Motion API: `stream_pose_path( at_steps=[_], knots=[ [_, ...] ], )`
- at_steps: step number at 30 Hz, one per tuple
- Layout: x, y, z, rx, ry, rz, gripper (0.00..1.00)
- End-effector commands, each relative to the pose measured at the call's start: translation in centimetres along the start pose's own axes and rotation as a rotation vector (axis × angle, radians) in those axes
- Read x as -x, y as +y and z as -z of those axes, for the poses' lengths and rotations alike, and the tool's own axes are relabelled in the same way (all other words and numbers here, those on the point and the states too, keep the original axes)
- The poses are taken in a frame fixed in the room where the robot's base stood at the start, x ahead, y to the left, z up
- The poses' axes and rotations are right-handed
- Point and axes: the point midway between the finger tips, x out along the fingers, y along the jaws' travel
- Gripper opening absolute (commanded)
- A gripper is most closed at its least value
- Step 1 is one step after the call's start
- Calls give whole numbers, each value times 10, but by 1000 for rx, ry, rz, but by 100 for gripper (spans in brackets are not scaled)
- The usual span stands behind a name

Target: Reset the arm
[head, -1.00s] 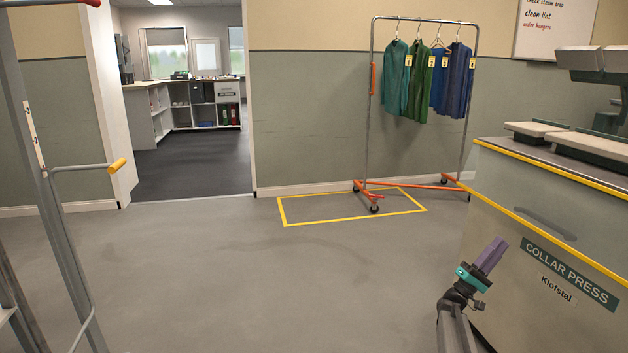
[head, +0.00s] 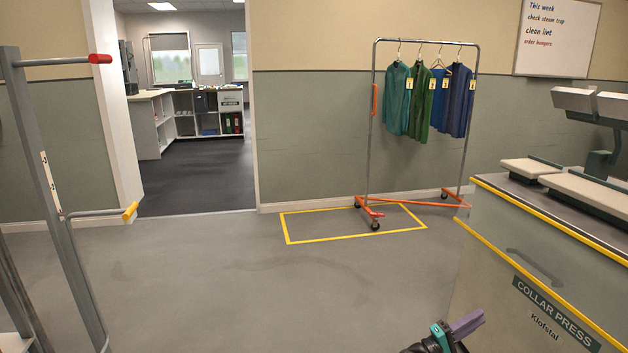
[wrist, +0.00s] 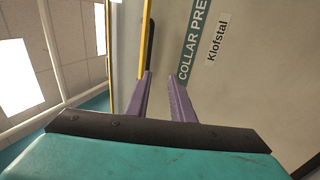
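My gripper (head: 470,322) shows low in the head view, in front of the collar press, with its purple fingers pointing up and right. In the wrist view its two purple fingers (wrist: 161,84) stand apart with a gap between them, and nothing is held. Behind the gap is the pale side of the collar press (head: 500,290), with its yellow edge and dark handle. The rest of my arm is mostly below the head view's lower edge.
A garment rail (head: 420,41) with several blue and green garments stands by the wall, partly over a yellow floor outline (head: 340,240). A grey metal frame (head: 60,220) stands at left. A doorway opens behind. The middle floor (head: 250,290) is clear.

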Motion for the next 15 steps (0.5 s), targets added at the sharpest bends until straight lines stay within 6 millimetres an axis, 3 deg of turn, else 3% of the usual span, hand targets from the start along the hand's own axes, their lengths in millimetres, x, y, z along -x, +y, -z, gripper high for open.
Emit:
stream_pose_path(
  at_steps=[1, 8, 15],
  knots=[
    [6, 6, -10, 6, -6, 38, 21],
    [41, -12, -53, 40, -58, 233, 21],
    [88, -30, -108, 92, -126, 463, 21]
  ],
)
